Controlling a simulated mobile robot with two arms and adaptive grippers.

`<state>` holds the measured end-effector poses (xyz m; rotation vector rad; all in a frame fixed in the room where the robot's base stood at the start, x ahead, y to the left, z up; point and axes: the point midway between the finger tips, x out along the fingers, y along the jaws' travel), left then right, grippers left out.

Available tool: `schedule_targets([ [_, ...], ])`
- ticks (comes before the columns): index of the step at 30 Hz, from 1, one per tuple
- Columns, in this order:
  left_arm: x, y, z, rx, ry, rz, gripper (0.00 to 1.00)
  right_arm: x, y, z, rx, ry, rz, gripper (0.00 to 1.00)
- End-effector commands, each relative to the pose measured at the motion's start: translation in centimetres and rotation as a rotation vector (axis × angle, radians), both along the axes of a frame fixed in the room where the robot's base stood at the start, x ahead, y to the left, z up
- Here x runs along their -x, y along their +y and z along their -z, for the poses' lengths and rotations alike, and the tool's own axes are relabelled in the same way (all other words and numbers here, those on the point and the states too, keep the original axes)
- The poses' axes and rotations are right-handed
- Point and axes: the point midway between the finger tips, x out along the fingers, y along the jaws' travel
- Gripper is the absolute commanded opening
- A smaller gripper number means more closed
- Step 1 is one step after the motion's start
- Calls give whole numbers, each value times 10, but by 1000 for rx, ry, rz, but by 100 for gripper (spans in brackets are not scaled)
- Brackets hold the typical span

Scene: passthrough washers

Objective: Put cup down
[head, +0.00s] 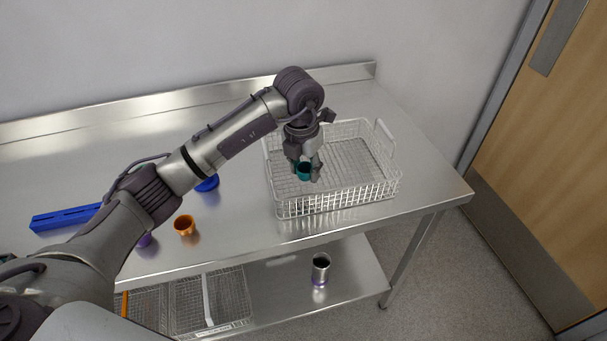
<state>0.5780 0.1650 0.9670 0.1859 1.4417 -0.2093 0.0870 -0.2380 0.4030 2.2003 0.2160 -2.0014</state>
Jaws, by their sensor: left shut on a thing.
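A small teal cup (304,171) is held between the fingers of my left gripper (305,169). The gripper points down and is shut on the cup. Cup and gripper appear over the left part of a white wire basket (335,203), which stands at the right end of the steel table (240,220). I cannot tell whether the cup touches the basket floor. My right gripper is not in view.
An orange cup (184,225), a blue round object (207,184), a purple object (145,241) partly behind my arm and a blue bar (66,217) are on the table. A metal cup (320,268) and wire baskets (210,302) are on the lower shelf. The basket's right side looks empty.

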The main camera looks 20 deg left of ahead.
Motion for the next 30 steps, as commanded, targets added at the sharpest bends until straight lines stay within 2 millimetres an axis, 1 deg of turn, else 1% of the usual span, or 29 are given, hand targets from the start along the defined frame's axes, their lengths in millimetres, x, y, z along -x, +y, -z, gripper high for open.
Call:
schedule_targets([
  [3,-6,8,6,0,1,0,20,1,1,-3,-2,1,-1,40],
  [8,-7,9,16,0,3,2,20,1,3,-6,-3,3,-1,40],
  [12,-7,8,37,1,4,1,20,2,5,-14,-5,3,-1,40],
  [15,-7,9,46,0,1,2,20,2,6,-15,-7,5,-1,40],
  [22,-8,9,48,0,-1,2,20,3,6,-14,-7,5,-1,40],
  [25,-8,9,52,0,-1,2,20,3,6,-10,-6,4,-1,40],
  [26,-8,9,51,0,-1,2,42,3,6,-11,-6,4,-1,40],
  [30,-8,9,50,0,-1,2,65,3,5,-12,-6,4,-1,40],
])
